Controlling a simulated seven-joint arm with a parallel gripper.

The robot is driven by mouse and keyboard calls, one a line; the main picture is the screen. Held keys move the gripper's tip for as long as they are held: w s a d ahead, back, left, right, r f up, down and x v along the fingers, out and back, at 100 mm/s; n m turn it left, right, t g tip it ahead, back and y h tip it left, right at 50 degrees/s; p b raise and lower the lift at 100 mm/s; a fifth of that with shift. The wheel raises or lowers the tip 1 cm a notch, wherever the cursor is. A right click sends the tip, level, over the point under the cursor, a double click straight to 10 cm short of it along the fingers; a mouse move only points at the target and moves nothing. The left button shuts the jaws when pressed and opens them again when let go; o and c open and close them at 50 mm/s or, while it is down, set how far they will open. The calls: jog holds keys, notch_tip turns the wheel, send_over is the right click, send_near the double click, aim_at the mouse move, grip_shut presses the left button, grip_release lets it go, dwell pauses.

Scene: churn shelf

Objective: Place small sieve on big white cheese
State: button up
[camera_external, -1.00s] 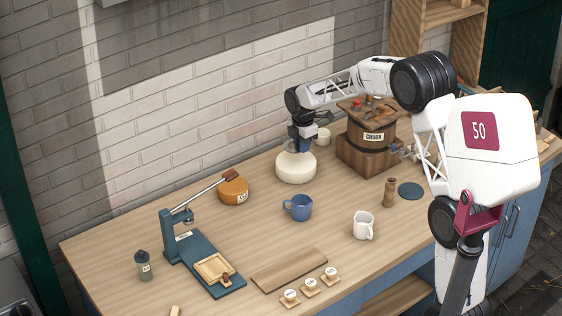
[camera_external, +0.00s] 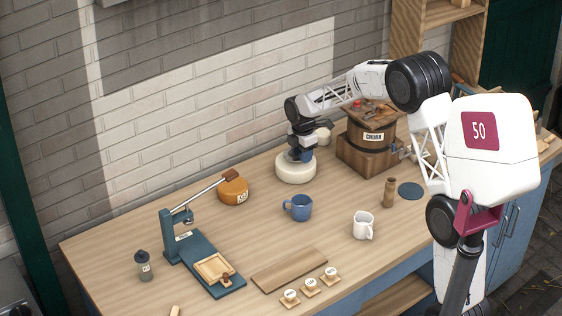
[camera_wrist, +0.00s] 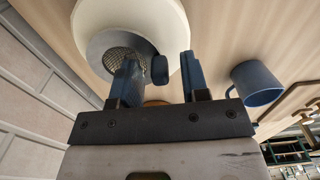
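The big white cheese (camera_external: 296,172) is a pale round wheel on the table, just left of the churn. It also shows at the top of the wrist view (camera_wrist: 175,25). The small sieve (camera_wrist: 117,58), grey-rimmed with a mesh bowl, rests on the cheese near its edge in the wrist view. Its dark handle end (camera_wrist: 160,69) lies between my blue fingers, with gaps visible on both sides. My gripper (camera_wrist: 160,75) is open, and the left finger hides part of the sieve. In the external view my gripper (camera_external: 300,154) is at the cheese's top and hides the sieve.
A blue mug (camera_external: 299,208) stands in front of the cheese, and a white mug (camera_external: 363,225) further right. The wooden churn (camera_external: 368,148) is close on the right. A white container (camera_external: 323,137) is behind my gripper. An orange cheese (camera_external: 233,191) lies left, beside the blue press (camera_external: 187,245).

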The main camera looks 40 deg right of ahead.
dwell(0.3)
notch_tip(320, 180, up, 12)
jog(key=shift+r, duration=0.15)
dwell(0.6)
dwell(0.7)
jog(key=s+a+r+m, duration=0.1)
jog(key=s+r+m, duration=0.2)
jog(key=s, duration=0.5)
jog(key=s+a+r+m+t, duration=0.1)
jog(key=s+a+r+m, duration=0.15)
jog(key=s, duration=0.65)
jog(key=s+a+r+m, duration=0.1)
jog(key=s+r+m, duration=0.25)
jog(key=s, duration=0.45)
jog(key=s+a+f+m, duration=0.1)
jog(key=s+m, duration=0.3)
jog(key=s, duration=0.9)
jog(key=s+a+f+m+t, duration=0.1)
jog(key=s+m, duration=0.4)
jog(key=s, duration=0.8)
jog(key=shift+s+f+t, duration=0.3)
jog(key=shift+s+f, duration=0.05)
jog(key=shift+f, duration=0.55)
